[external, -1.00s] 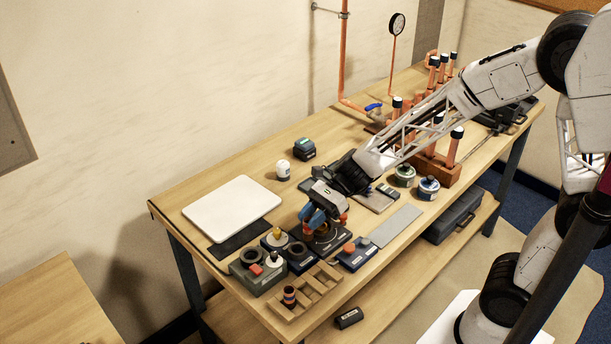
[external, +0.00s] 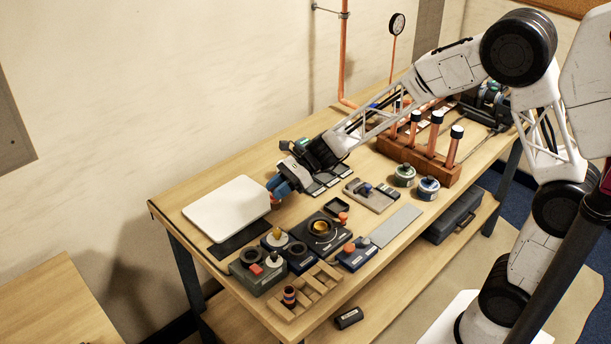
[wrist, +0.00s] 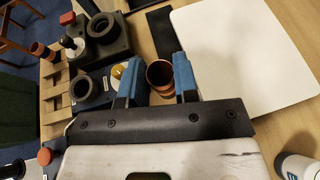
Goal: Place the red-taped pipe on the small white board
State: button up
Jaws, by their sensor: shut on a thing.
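My gripper (external: 276,190) is shut on a short orange-red pipe (wrist: 163,92), which appears to be the red-taped pipe. In the wrist view the pipe's open round end shows between the blue fingers (wrist: 157,66). In the external view only a little of the pipe shows below the fingertips. The small white board (external: 228,210) lies at the left of the bench, with nothing on it. My gripper is just right of its right edge, and the pipe is apart from it. In the wrist view the white board (wrist: 245,50) is right of the fingers.
A dark mat (external: 238,240) lies along the board's front edge. Several fixtures (external: 262,270) stand in front, with a wooden tray (external: 305,292) holding a banded pipe (external: 289,296). A round-topped white object (wrist: 296,166) is at the wrist view's lower right. A pipe rack (external: 430,162) stands farther right.

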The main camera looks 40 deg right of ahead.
jog(key=shift+w, duration=0.1)
jog(key=w+a, duration=0.2)
jog(key=w, duration=0.5)
jog(key=w+a+f, duration=0.1)
jog(key=w+a, duration=0.2)
jog(key=w, duration=0.4)
jog(key=shift+w+a+f, duration=0.25)
jog(key=shift+w, duration=0.15)
jog(key=shift+f, duration=0.1)
jog(key=shift+f, duration=1.7)
jog(key=shift+f, duration=0.15)
jog(key=o, duration=0.9)
jog(key=shift+r, duration=0.2)
jog(key=v, duration=1.2)
